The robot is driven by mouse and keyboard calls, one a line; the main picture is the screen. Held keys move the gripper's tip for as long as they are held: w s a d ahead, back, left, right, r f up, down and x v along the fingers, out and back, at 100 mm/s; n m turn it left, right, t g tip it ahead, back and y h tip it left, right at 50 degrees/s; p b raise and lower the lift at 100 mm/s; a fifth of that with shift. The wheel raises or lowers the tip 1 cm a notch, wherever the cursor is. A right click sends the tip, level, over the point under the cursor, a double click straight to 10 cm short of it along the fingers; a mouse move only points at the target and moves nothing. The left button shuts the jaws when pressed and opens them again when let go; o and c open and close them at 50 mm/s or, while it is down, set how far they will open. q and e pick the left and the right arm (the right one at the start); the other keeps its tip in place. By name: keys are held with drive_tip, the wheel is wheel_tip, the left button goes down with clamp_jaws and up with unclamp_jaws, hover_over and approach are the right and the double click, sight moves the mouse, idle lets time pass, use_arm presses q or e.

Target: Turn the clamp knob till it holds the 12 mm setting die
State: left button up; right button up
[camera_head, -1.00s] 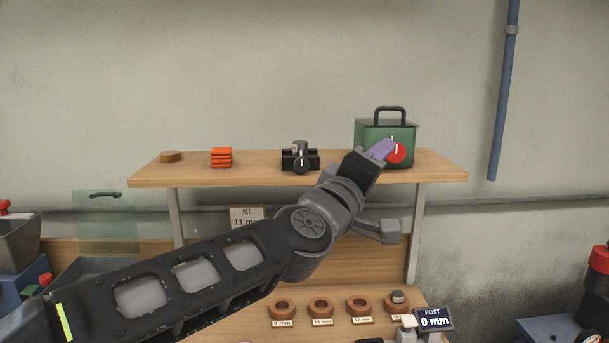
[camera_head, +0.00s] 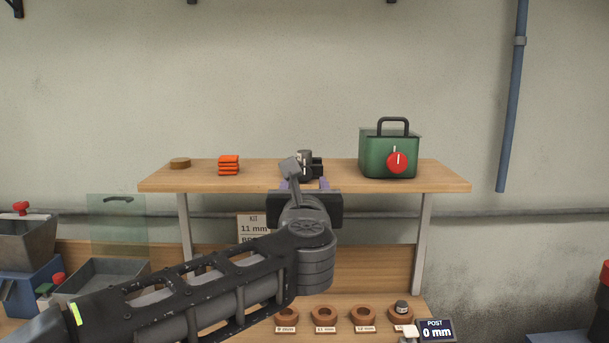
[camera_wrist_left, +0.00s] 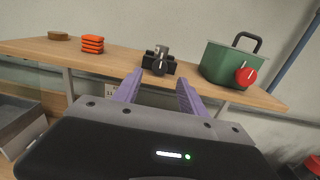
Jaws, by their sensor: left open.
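The black clamp (camera_head: 317,168) stands on the wooden shelf, partly hidden behind my left wrist in the head view. In the left wrist view the clamp (camera_wrist_left: 149,60) shows more fully, with a round dark knob (camera_wrist_left: 159,68) on its front and a grey cylindrical piece (camera_wrist_left: 162,50) upright in it. I cannot read a size on that piece. My left gripper (camera_wrist_left: 160,80) is open and empty, its purple fingers pointing at the clamp, one to each side of the knob in the picture, seemingly short of it. My right gripper is not in view.
A green box (camera_head: 388,154) with a handle and red dial stands right of the clamp. Orange stacked pieces (camera_head: 228,165) and a brown disc (camera_head: 180,163) lie to the left. Below, labelled brown rings (camera_head: 324,312) stand near a display (camera_head: 436,330) reading 0 mm.

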sight(305, 173)
use_arm(q)
drive_tip(key=w+p, duration=0.2)
drive_tip(key=w, duration=0.4)
drive_tip(key=shift+w+r, duration=0.1)
drive_tip(key=shift+w, duration=0.15)
drive_tip(key=shift+w+p, duration=0.35)
drive_tip(key=shift+w, duration=0.3)
clamp_jaws()
